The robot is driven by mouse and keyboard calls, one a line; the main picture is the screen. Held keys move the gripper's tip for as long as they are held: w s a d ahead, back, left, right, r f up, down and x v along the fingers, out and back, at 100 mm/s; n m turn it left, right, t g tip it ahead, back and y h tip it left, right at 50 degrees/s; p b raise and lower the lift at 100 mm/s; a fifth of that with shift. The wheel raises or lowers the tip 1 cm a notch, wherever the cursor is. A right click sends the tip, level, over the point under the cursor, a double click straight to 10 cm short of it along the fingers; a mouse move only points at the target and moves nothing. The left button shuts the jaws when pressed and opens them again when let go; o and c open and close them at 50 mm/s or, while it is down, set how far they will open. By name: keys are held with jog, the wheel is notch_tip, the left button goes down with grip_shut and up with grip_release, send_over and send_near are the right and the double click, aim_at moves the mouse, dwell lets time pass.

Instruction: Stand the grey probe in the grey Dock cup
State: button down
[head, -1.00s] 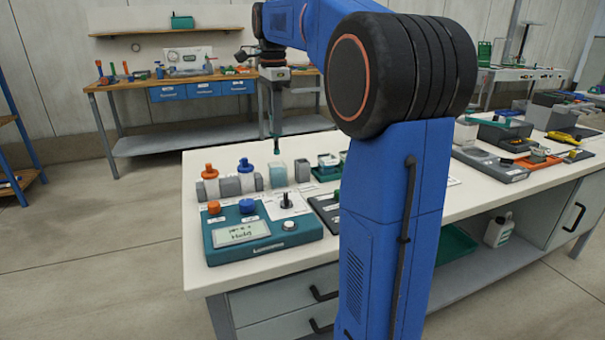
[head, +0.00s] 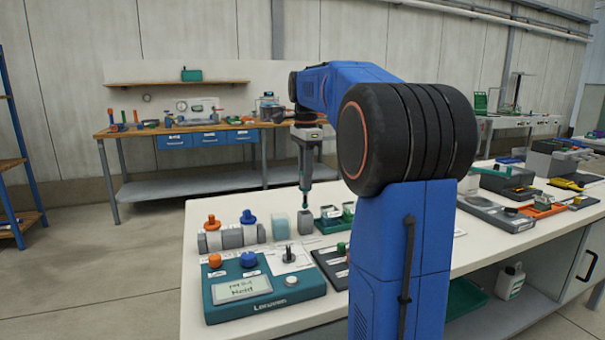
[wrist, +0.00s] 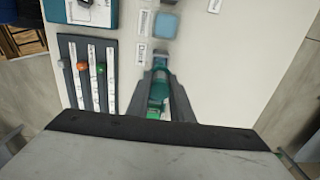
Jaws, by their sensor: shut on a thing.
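The held probe also shows green between the fingers in the wrist view (wrist: 157,98). A grey cup (head: 305,224) stands on the bench directly below the probe in the head view. The probe's low end is at or just above the cup's top; I cannot tell whether it is inside. In the wrist view the fingers hide the grey cup, and a label reading like "Dock" (wrist: 142,52) lies beside them.
A pale teal cup (head: 280,226) stands close left of the grey cup. A teal console (head: 264,298) is in front, and a dark tray with slots (wrist: 87,75) is beside the gripper.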

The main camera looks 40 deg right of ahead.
aim_at(305, 198)
jog(key=shift+f, duration=3.55)
jog(key=c, duration=1.5)
grip_release()
jog(key=shift+r, duration=3.5)
